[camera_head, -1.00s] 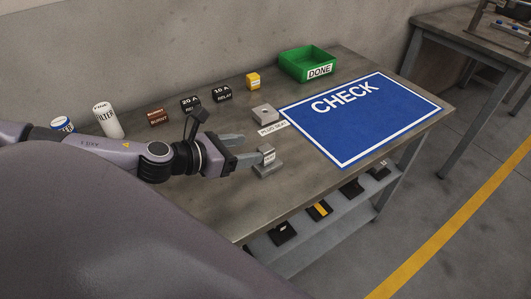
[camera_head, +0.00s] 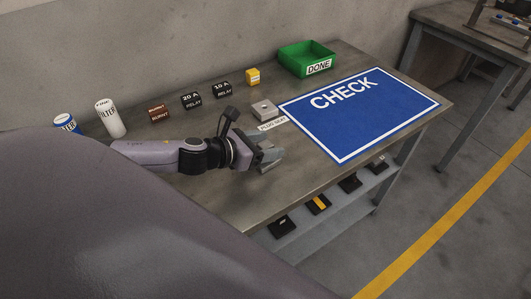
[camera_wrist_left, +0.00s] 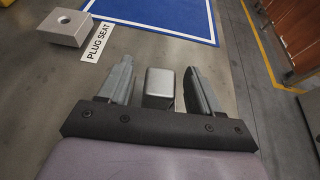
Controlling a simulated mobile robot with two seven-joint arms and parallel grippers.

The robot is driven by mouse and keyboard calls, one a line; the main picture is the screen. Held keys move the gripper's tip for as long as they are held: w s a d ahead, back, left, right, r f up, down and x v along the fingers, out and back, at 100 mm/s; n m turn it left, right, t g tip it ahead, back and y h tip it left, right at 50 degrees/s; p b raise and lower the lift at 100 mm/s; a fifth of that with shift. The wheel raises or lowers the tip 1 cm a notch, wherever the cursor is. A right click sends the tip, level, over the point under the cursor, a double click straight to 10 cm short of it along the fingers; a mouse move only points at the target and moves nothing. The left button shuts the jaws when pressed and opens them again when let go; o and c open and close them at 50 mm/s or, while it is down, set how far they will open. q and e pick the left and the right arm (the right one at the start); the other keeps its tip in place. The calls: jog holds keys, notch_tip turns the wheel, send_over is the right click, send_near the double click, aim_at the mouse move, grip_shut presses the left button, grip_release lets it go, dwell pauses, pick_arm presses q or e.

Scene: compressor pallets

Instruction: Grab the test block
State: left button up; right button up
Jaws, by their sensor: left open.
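The test block, a small grey metal block (camera_wrist_left: 160,85), stands on the workbench. In the left wrist view it sits between the two fingers of my left gripper (camera_wrist_left: 159,68), with a narrow gap on each side. The gripper is open and has not closed on the block. In the head view my left gripper (camera_head: 267,149) is low over the bench, left of the blue CHECK mat (camera_head: 350,130), and its fingers largely hide the block. My right gripper is not in view.
A grey block with a hole (camera_head: 264,110) stands behind the gripper by a PLUG SEAT label (camera_head: 272,125). Filters, fuse and relay blocks and a yellow block (camera_head: 253,77) line the back. A green DONE bin (camera_head: 308,58) stands at the back. The mat is clear.

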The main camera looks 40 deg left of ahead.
pick_arm(q)
jog(key=c, duration=1.1)
jog(key=shift+w+r, duration=0.1)
grip_shut()
